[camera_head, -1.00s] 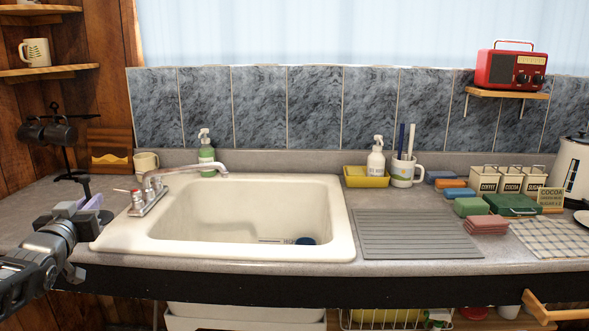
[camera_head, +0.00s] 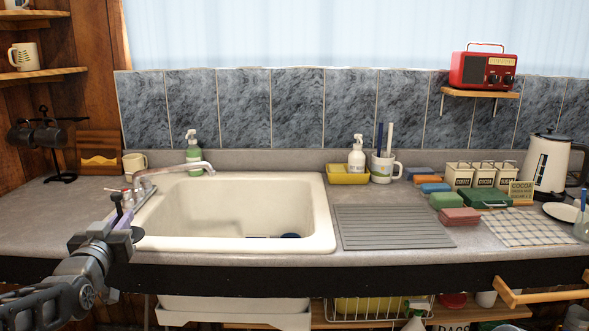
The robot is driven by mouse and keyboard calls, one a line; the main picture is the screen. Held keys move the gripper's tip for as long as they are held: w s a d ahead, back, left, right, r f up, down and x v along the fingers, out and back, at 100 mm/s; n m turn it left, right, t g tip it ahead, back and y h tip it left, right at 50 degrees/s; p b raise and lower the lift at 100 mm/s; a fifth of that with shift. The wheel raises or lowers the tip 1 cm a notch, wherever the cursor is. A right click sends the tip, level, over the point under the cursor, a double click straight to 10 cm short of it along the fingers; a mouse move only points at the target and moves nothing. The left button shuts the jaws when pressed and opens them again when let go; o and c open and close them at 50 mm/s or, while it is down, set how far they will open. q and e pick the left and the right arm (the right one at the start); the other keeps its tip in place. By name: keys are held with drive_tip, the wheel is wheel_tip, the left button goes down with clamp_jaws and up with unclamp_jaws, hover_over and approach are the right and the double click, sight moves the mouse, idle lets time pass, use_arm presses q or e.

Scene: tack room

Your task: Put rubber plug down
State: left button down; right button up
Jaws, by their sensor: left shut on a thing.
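My left gripper (camera_head: 122,222) is at the left front of the counter, just left of the sink's front left corner. It is shut on a small dark thing, apparently the rubber plug (camera_head: 137,234), of which only a round dark part shows beside the fingers. A purple part shows between the dark pieces at the fingertips. The cream sink (camera_head: 327,215) is to the right of the gripper, its basin open. A dark blue round thing (camera_head: 290,236) lies low in the basin, partly hidden by the front rim. My right gripper is out of view.
A ribbed drainboard (camera_head: 390,228) lies right of the sink. Sponges, a green case (camera_head: 486,200) and canisters crowd the right. A mug stand (camera_head: 60,160) is at the far left. The counter left of the tap is mostly bare.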

use_arm(q)
drive_tip(key=s+d+f+h+p, duration=0.1)
drive_tip(key=s+d+f+p, duration=0.1)
drive_tip(key=d+f, duration=0.7)
drive_tip(key=s+d+f+m+h+p, duration=0.1)
drive_tip(key=s+d+f+p, duration=0.1)
drive_tip(key=d+f, duration=0.8)
drive_tip(key=shift+f+p, duration=0.2)
drive_tip(key=shift+p, duration=0.5)
drive_tip(key=shift+d, duration=0.1)
